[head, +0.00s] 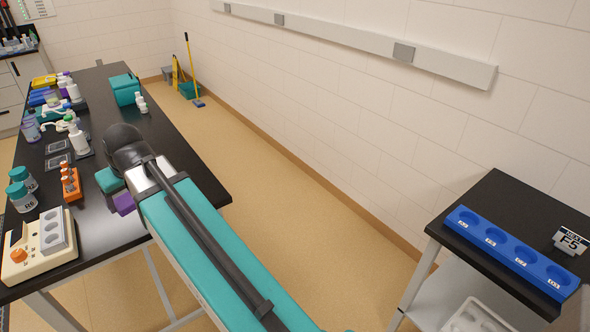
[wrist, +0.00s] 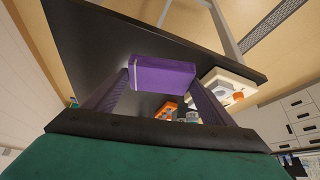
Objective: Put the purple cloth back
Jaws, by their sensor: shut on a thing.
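The purple cloth (wrist: 163,75) is a flat folded block in the wrist view. My gripper (wrist: 158,82) is shut on it, with one dark finger at each side. In the head view the purple cloth (head: 124,203) shows at the right edge of the black bench, just left of my teal arm. My arm hides part of it there, and the fingers are hard to make out. I cannot tell whether the cloth touches the bench top.
A white device with an orange knob (head: 18,255), an orange rack (head: 70,184) and teal-capped jars (head: 21,196) stand near the cloth. Bottles crowd the bench further back. A blue four-hole holder (head: 480,238) sits on a side table at right. Floor between is clear.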

